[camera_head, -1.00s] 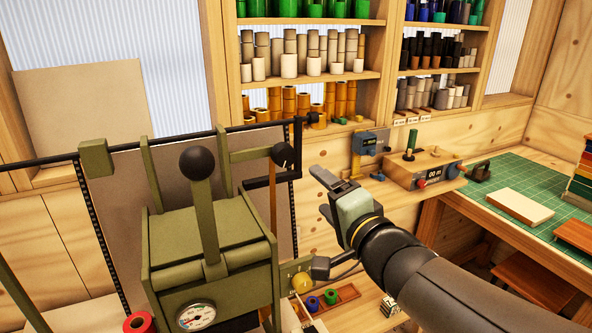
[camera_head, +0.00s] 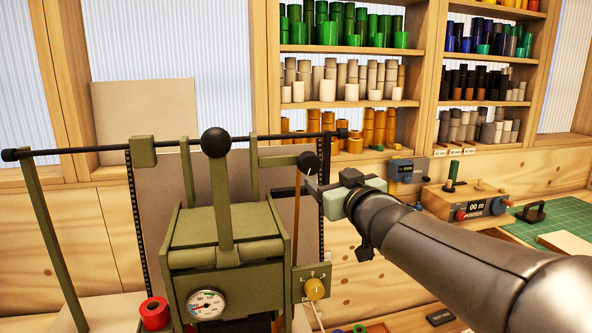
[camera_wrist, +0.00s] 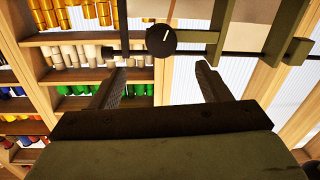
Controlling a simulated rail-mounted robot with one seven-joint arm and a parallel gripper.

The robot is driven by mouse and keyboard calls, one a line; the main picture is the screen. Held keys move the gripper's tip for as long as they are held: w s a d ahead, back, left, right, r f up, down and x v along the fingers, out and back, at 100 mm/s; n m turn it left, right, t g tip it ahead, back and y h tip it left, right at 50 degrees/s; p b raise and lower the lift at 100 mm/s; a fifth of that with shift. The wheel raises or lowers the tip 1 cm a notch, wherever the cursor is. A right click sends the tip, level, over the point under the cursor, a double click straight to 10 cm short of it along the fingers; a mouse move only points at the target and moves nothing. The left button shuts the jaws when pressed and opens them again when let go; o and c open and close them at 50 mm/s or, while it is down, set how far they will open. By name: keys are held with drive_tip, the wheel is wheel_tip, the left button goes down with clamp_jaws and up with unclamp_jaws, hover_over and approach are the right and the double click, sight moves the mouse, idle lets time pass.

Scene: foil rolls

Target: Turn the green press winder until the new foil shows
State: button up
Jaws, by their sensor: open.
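The green press (camera_head: 225,237) stands left of centre in the head view, with a dark ball-topped lever (camera_head: 216,143) upright on it. A black round knob with a white mark, apparently the winder (camera_head: 308,162), sits at the press's upper right; it also shows in the wrist view (camera_wrist: 161,40). My gripper (camera_head: 312,182) is just below and right of this knob in the head view. In the wrist view my gripper (camera_wrist: 160,67) is open and empty, and the knob lies ahead, between the finger directions, apparently not gripped.
A black rail (camera_head: 80,149) runs behind the press. A gauge (camera_head: 207,304) and a yellow knob (camera_head: 314,289) are on its front. Shelves of coloured rolls (camera_head: 350,72) stand behind. A counter box (camera_head: 467,204) is at right.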

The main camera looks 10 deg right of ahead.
sight(312, 165)
drive_tip(key=w, duration=0.3)
drive_tip(key=w+a, duration=0.1)
drive_tip(key=w, duration=0.3)
drive_tip(key=w+a, duration=0.1)
drive_tip(key=w, duration=0.3)
drive_tip(key=shift+w, duration=0.2)
drive_tip(key=c, duration=1)
